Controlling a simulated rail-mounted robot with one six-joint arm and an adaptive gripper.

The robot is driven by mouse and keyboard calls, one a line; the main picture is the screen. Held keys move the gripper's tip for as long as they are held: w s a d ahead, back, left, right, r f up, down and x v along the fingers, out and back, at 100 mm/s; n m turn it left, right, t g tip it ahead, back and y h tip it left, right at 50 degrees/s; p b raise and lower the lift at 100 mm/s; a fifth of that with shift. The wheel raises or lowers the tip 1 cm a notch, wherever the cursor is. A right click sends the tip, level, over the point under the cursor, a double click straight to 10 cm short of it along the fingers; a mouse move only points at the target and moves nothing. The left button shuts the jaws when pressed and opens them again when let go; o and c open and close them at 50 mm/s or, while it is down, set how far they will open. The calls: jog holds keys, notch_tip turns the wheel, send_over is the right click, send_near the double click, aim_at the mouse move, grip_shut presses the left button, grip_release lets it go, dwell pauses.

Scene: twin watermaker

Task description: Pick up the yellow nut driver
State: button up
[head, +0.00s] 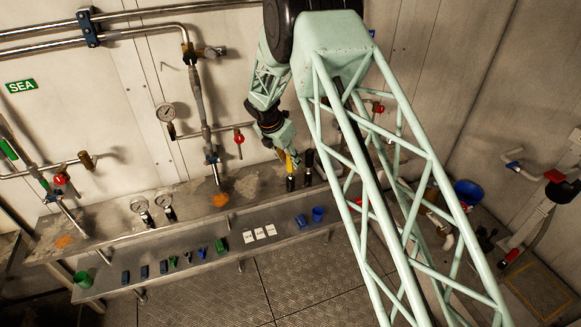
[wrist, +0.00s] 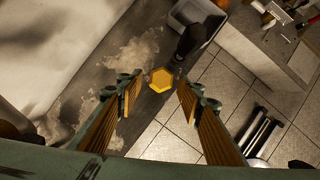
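The yellow nut driver (wrist: 161,79) shows in the wrist view as a yellow hexagonal end seen from above, and its lower part is hidden. My gripper (wrist: 158,88) is open, with one ribbed finger on each side of it and gaps visible to both. I cannot tell how far below the fingertips it is. In the head view my gripper (head: 286,151) is just above the back shelf, at a small upright yellow and black shape (head: 291,181) that seems to be the nut driver. Finger pads and handle are hard to separate there.
A black-handled tool (head: 308,160) stands close on the right; it also shows in the wrist view (wrist: 190,40). Gauges (head: 140,206) stand on the upper shelf. The lower shelf holds small blue and green parts, white cards (head: 259,234) and a blue cup (head: 318,214). The floor in front is clear.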

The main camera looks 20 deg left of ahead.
jog(key=shift+x, duration=0.9)
jog(key=shift+c, duration=0.7)
jog(key=c, duration=0.7)
